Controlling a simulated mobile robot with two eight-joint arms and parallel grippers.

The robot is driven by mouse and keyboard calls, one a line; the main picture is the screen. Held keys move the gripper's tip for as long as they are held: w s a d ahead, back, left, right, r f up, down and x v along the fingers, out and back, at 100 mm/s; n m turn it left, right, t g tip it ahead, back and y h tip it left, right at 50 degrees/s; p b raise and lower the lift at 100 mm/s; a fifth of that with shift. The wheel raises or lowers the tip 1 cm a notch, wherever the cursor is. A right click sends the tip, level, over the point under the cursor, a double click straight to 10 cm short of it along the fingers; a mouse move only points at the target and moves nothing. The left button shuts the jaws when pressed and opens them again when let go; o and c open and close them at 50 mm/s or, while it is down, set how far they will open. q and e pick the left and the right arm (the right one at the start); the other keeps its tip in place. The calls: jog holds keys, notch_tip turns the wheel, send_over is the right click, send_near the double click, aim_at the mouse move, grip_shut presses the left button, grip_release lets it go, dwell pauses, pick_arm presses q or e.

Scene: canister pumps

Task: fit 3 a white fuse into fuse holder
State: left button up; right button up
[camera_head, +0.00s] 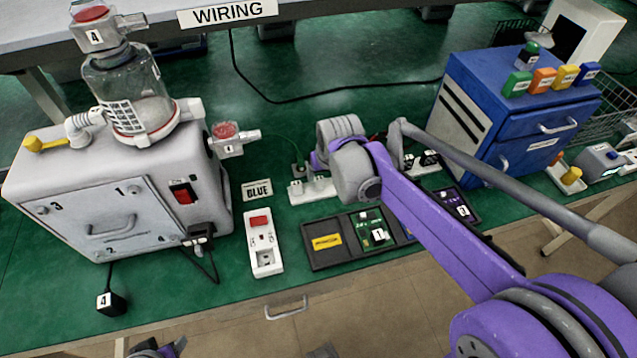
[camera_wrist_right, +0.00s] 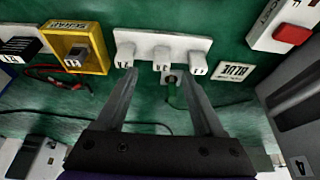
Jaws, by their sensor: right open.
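A white strip (camera_wrist_right: 145,42) carries three white fuses with dark marks: one on the left (camera_wrist_right: 125,54), one in the middle (camera_wrist_right: 162,60) and one on the right (camera_wrist_right: 197,64). In the head view the strip (camera_head: 297,192) lies on the green bench, partly behind my right wrist. My right gripper (camera_wrist_right: 160,74) is open and empty, its fingertips just short of the fuse row. I cannot make out which part is the fuse holder. A purple and grey part at the bottom edge of the head view looks like my left gripper (camera_head: 162,349); its fingers cannot be made out.
A yellow tray (camera_wrist_right: 72,38) holds a grey block. The white machine (camera_head: 70,195) stands at left, the blue cabinet (camera_head: 515,115) at right. A dark tray (camera_head: 347,250) lies in front.

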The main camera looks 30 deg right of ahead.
aim_at(319, 179)
jog(key=x, duration=0.5)
jog(key=shift+w+f+b, duration=0.25)
jog(key=shift+w+b, duration=0.05)
jog(key=shift+w, duration=0.25)
jog(key=shift+c, duration=0.2)
grip_shut()
